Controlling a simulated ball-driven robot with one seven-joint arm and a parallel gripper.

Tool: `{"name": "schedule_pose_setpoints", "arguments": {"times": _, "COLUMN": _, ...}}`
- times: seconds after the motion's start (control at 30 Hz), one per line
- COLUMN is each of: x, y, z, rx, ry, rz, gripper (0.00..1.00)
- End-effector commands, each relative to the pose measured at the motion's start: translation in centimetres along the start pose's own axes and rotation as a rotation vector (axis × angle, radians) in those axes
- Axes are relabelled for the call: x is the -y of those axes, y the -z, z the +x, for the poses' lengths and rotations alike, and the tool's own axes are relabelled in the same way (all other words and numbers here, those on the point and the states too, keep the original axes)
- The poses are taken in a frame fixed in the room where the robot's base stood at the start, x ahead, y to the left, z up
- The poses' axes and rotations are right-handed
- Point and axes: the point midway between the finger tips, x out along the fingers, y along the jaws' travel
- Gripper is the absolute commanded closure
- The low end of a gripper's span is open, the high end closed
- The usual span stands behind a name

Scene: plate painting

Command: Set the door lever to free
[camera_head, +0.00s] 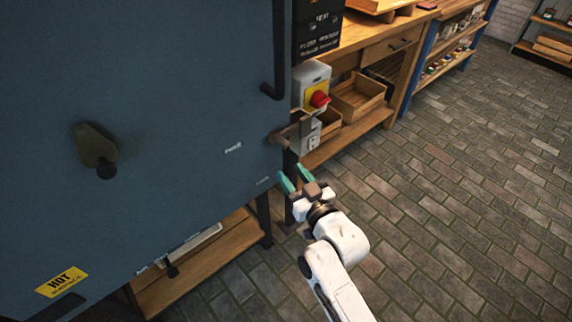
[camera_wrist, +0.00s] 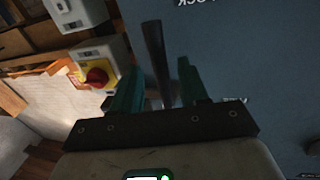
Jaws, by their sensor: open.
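The door lever (camera_head: 290,131) is a grey-brown bar at the right edge of the blue door (camera_head: 190,110). White labels, too small to read surely, stand on the door left of it and below it. My gripper (camera_head: 291,180) is below the lever, with its two green fingers apart. In the wrist view a dark bar (camera_wrist: 156,52), probably this lever, runs into the space between the open fingers (camera_wrist: 157,85). I cannot tell whether the fingers touch it. The label at the top of the wrist view is upside down and partly cut off.
A grey box with a red knob (camera_head: 319,99) on a yellow plate is just right of the door. A black upright handle (camera_head: 279,55) is above the lever. A dark knob (camera_head: 96,150) is on the door's left. The brick floor (camera_head: 460,200) at right is clear.

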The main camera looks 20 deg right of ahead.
Motion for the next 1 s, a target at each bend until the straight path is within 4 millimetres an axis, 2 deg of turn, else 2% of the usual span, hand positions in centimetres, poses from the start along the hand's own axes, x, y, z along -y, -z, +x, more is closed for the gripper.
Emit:
{"name": "schedule_pose_setpoints", "arguments": {"times": 0.1, "x": 0.0, "y": 0.1, "z": 1.9, "rx": 0.000, "ry": 0.001, "rz": -0.002, "gripper": 0.56}}
{"name": "schedule_pose_setpoints", "arguments": {"times": 0.3, "x": 0.0, "y": 0.1, "z": 3.5, "rx": 0.000, "ry": 0.000, "rz": -0.001, "gripper": 0.56}}
{"name": "schedule_pose_setpoints", "arguments": {"times": 0.67, "x": 0.0, "y": 0.0, "z": 3.8, "rx": 0.000, "ry": 0.000, "rz": 0.000, "gripper": 0.56}}
{"name": "schedule_pose_setpoints", "arguments": {"times": 1.0, "x": 0.0, "y": 0.0, "z": 3.8, "rx": 0.000, "ry": 0.000, "rz": 0.000, "gripper": 0.88}}
